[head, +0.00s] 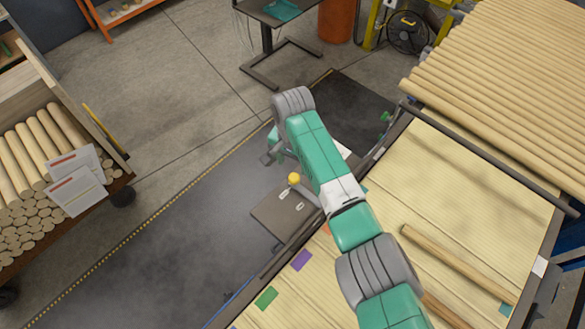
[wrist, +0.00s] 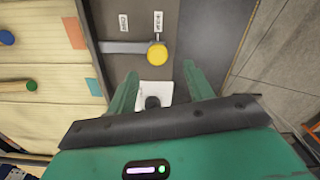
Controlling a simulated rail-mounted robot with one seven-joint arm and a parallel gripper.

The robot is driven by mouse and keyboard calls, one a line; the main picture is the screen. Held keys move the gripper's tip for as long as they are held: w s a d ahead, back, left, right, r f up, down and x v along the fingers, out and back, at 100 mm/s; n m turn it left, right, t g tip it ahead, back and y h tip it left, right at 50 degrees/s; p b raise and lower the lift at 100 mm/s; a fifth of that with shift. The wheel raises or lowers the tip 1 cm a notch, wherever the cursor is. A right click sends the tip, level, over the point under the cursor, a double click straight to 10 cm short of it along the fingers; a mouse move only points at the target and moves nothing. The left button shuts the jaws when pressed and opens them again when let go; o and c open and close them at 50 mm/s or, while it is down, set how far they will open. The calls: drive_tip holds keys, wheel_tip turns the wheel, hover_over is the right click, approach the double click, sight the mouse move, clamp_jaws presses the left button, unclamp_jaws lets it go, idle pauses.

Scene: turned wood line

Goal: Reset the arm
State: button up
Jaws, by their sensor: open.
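My gripper (head: 272,150) is at the end of my green arm, past the conveyor's edge and over the dark mat. In the wrist view my gripper (wrist: 160,75) has its two green fingers apart with nothing held between them. A yellow knob (wrist: 157,54) on a grey lever (wrist: 125,46) lies just beyond the fingertips, apart from them. The lever is on a brown panel (wrist: 195,20) with two small labels. In the head view the yellow knob (head: 294,179) and panel (head: 270,212) show beside the conveyor. A white piece with a dark round spot (wrist: 153,92) shows between the fingers.
The ribbed conveyor (head: 470,195) carries a loose dowel (head: 455,262) and coloured patches. Many dowels (head: 500,60) lie at upper right. A cart of dowels (head: 40,150) stands at left. A dark stand (head: 268,40) is at the back. The floor mat (head: 150,270) is clear.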

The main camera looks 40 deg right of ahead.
drive_tip(key=shift+r, duration=0.7)
